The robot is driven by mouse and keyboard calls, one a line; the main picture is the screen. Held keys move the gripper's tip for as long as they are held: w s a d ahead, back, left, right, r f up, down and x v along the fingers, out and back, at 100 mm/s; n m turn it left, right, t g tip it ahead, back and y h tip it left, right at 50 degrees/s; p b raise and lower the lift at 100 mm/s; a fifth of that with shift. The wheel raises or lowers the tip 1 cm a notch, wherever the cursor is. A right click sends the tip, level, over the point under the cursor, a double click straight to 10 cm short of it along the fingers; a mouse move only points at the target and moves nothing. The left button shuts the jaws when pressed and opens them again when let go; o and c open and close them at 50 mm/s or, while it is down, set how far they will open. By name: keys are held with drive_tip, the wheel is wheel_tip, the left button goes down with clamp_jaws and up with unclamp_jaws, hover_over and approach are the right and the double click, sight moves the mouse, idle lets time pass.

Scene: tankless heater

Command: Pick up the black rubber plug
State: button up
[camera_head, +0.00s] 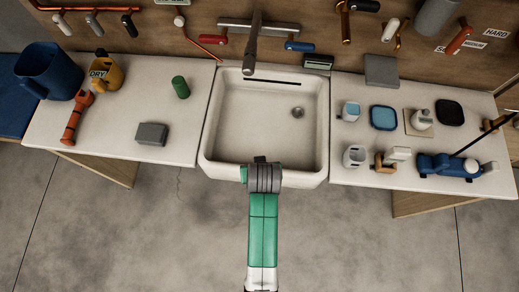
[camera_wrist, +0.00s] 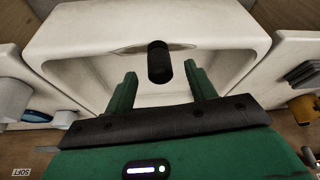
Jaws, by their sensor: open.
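A dark, upright-looking cylinder, apparently the black rubber plug (camera_wrist: 160,62), shows in the wrist view at the front rim of the white sink (camera_wrist: 85,38). My gripper (camera_wrist: 158,73) is open, with its two green fingers on either side of the plug in the picture. The plug appears beyond the fingertips, and I see no contact. In the head view my gripper (camera_head: 262,178) is over the sink's front edge.
A dark faucet (camera_head: 252,45) hangs over the sink's back. The left counter holds a green cylinder (camera_head: 181,87), a grey block (camera_head: 152,134) and a yellow jug (camera_head: 106,72). The right counter is crowded with cups, dishes and a blue tool (camera_head: 445,165). The sink basin looks clear.

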drive_tip(key=x, duration=0.5)
drive_tip(key=shift+w+r+b, duration=0.1)
drive_tip(key=shift+w+b, duration=0.15)
drive_tip(key=shift+b, duration=0.1)
clamp_jaws()
drive_tip(key=shift+r, duration=0.1)
wheel_tip(320, 180, up, 4)
drive_tip(key=shift+w+f, duration=0.1)
drive_tip(key=shift+f, duration=0.05)
drive_tip(key=s+a+r+p, duration=0.1)
drive_tip(key=s, duration=1.5)
